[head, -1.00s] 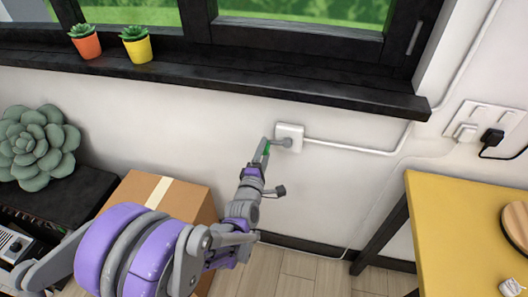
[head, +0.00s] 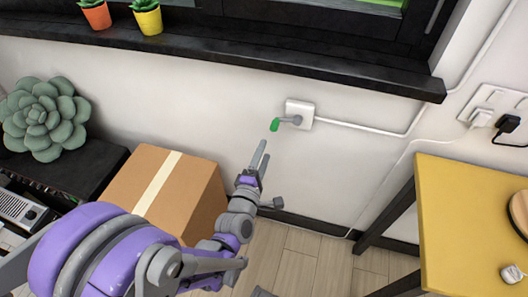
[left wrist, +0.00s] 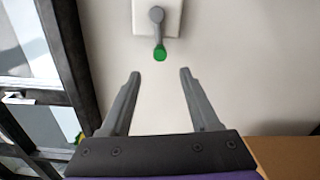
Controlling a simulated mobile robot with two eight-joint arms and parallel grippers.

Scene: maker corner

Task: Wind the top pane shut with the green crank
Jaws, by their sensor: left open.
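The green crank handle (head: 275,125) sticks out from a grey arm on a white wall box (head: 300,113) below the window sill. In the left wrist view the green knob (left wrist: 160,54) hangs below the box, above and between my fingertips. My left gripper (head: 262,150) is open and empty, just below the crank and apart from it; its two fingers show in the left wrist view (left wrist: 160,74). The top pane is mostly out of the head view; only the lower window frame (head: 300,25) shows. My right gripper is not in view.
A dark sill (head: 230,62) with two potted succulents runs above the crank. A cardboard box (head: 196,190) stands left of my left arm, and a yellow table (head: 450,220) is at the right. A white conduit (head: 365,128) runs right from the wall box. The wall around the crank is clear.

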